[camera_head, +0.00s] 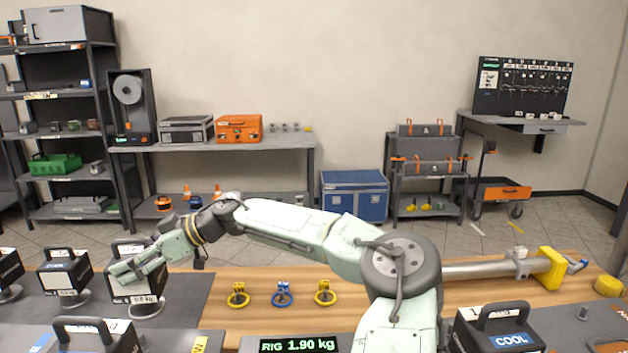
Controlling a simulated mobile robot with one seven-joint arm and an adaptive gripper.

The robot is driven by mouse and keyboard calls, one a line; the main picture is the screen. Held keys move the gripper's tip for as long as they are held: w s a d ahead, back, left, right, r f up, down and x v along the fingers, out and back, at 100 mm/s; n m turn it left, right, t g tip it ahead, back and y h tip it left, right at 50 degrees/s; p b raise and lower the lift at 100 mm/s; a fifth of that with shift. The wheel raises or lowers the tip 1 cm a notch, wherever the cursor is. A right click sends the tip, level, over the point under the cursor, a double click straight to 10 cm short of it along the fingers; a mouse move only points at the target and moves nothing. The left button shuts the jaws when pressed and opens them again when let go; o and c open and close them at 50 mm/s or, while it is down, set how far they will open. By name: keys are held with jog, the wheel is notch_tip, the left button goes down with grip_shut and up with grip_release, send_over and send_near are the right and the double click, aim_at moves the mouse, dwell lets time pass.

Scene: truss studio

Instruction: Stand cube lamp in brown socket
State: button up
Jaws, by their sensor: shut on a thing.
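Several black cube lamps with top handles and white labels show. One cube lamp (146,289), its label reading in kg, is at the left, partly hidden behind my gripper (113,273). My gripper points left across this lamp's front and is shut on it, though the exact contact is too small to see. A pale round base (146,309) shows under that lamp; I cannot tell if they touch. Another cube lamp (66,277) is just left of it. A large one labelled COOL (511,340) is at the front right. I cannot pick out a brown socket.
A wooden bench top (255,310) holds yellow and blue ring-handled pieces (283,294). A display (298,346) reads RIG 1.90 kg. A grey tube with a yellow block (551,268) lies at the right. Another cube lamp (100,337) stands at the front left.

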aim_at(141, 287)
jog(key=shift+s+r, duration=0.1)
jog(key=shift+s, duration=0.1)
jog(key=shift+s+d+f+b, duration=0.2)
jog(key=shift+s+f+b, duration=0.1)
jog(key=shift+f+b, duration=0.35)
jog(key=shift+w+a+f+b, duration=0.1)
jog(key=shift+w+f+b, duration=0.1)
jog(key=shift+f+b, duration=0.5)
notch_tip(141, 287, down, 5)
jog(key=b, duration=0.4)
jog(key=shift+b, duration=0.4)
jog(key=shift+r, duration=0.2)
